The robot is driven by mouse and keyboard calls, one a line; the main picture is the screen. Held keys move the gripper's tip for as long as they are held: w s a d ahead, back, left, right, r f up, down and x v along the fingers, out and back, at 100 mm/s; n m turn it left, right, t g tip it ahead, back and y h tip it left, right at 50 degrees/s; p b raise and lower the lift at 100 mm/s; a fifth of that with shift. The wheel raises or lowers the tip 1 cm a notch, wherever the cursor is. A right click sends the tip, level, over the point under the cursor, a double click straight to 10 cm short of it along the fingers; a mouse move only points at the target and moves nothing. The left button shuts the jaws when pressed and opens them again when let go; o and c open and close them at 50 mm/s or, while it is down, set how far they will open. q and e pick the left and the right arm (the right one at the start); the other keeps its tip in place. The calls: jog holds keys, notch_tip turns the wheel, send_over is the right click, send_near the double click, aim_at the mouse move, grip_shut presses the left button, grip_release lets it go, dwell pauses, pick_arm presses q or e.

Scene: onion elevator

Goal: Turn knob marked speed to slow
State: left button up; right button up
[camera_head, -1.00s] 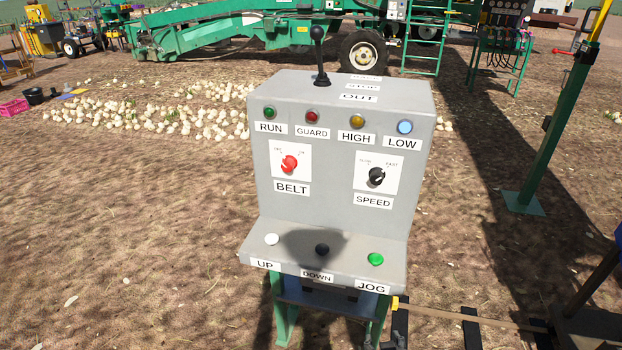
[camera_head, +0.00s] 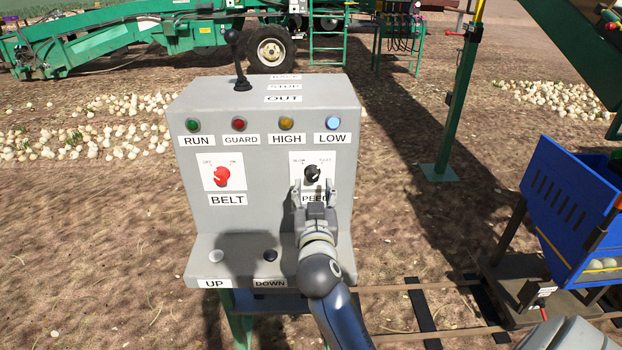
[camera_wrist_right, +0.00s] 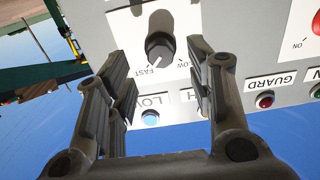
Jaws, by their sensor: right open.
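The speed knob (camera_head: 312,174) is black, on a white plate with slow at left and fast at right, on the grey panel's front. In the right wrist view the knob (camera_wrist_right: 160,42) appears upside down, its white mark towards the FAST lettering. My right gripper (camera_head: 314,190) is in front of the knob, partly covering the SPEED label (camera_head: 316,198). In the wrist view the right gripper (camera_wrist_right: 158,55) is open, one finger to each side of the knob, with gaps visible. I cannot tell how far the fingertips are from the panel. My left gripper is not in view.
A red belt knob (camera_head: 222,177) is left of the speed knob. Several lamps, including blue LOW (camera_head: 333,124), sit above. A black lever (camera_head: 238,65) stands on top. My arm hides the JOG button area. A blue bin (camera_head: 580,205) stands right.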

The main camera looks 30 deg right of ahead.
aim_at(313, 180)
jog(key=shift+p+x, duration=0.3)
jog(key=shift+x, duration=2)
jog(key=c, duration=1)
